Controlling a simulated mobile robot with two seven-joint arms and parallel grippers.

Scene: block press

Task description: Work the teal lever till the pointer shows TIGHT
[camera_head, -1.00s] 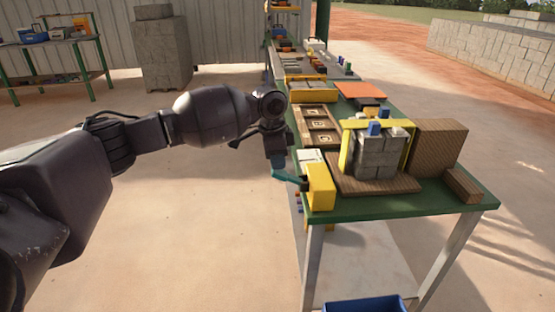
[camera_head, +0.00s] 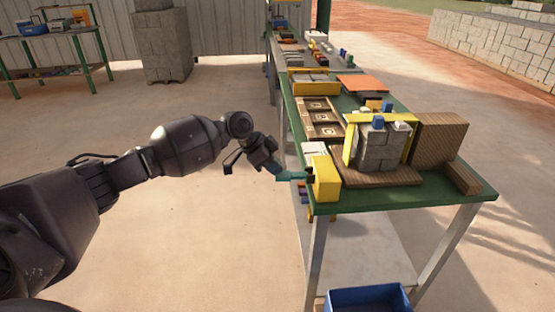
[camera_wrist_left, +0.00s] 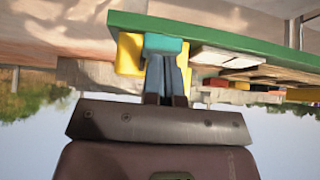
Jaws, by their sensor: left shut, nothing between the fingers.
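The teal lever (camera_head: 291,177) sticks out to the left from the yellow housing (camera_head: 326,179) at the table's near left corner, and looks roughly level. My left gripper (camera_head: 274,170) is at the lever's outer end, with its fingers shut and nothing between them. In the left wrist view the closed fingertips (camera_wrist_left: 165,64) meet or nearly meet the teal lever (camera_wrist_left: 166,43); contact cannot be told for certain. Grey blocks (camera_head: 379,151) stand in a yellow frame (camera_head: 350,147) on a brown board. No pointer or TIGHT mark can be read. My right gripper is not in view.
The green table (camera_head: 420,197) carries a brown box (camera_head: 441,139), a wooden tray (camera_head: 318,117) and a yellow bin (camera_head: 314,84) farther back. A blue crate (camera_head: 368,298) sits below the near edge. The floor left of the table is clear.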

